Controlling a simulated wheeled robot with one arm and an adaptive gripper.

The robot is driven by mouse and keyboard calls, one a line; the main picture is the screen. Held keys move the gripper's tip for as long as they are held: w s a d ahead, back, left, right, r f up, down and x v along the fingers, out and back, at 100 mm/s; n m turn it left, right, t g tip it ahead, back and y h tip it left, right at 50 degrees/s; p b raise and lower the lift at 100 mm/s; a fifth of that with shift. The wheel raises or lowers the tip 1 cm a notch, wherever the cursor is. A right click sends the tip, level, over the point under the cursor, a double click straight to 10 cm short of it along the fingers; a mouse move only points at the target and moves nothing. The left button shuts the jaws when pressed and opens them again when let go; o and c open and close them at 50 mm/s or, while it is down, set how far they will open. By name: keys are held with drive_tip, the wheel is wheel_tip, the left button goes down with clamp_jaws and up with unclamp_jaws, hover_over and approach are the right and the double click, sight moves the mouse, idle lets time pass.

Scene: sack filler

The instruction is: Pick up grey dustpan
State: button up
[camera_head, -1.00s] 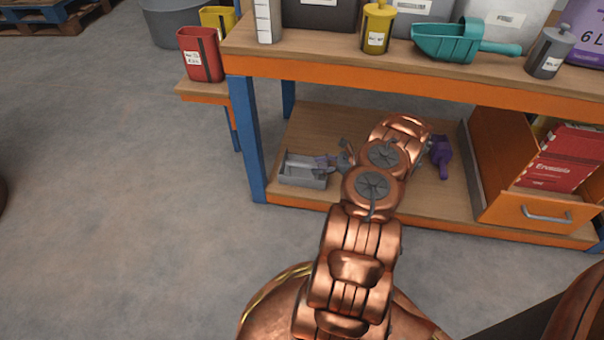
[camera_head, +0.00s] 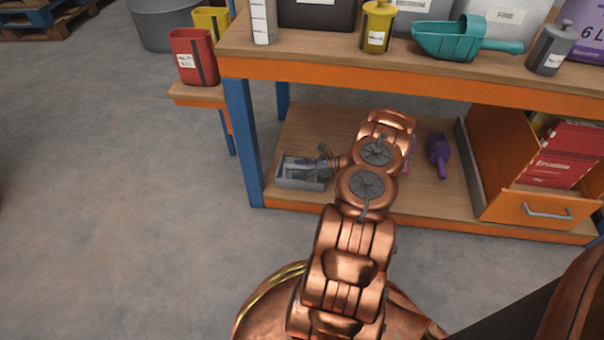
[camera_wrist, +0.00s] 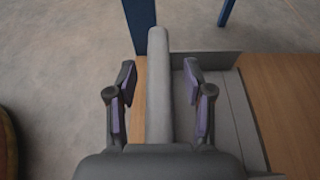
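The grey dustpan (camera_head: 288,183) lies on the lower shelf of the workbench, near its left front corner. My gripper (camera_head: 322,165) is over its right part in the head view, partly hiding it. In the wrist view, a long grey bar of the dustpan (camera_wrist: 158,85) stands between the two purple-padded fingers of my gripper (camera_wrist: 160,103). I cannot tell if this bar is its handle or a side wall. The fingers are open, with a visible gap on both sides of the bar. The flat pan part extends to the right, beneath the right finger.
The blue bench leg (camera_head: 243,145) stands close to the left of the dustpan. A purple scoop (camera_head: 438,152) lies to the right on the same shelf. An orange drawer (camera_head: 535,210) with red packs is further right. The bench top (camera_head: 330,52) overhangs the shelf.

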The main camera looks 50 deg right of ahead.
drive_tip(key=shift+w, duration=0.1)
clamp_jaws()
idle(0.6)
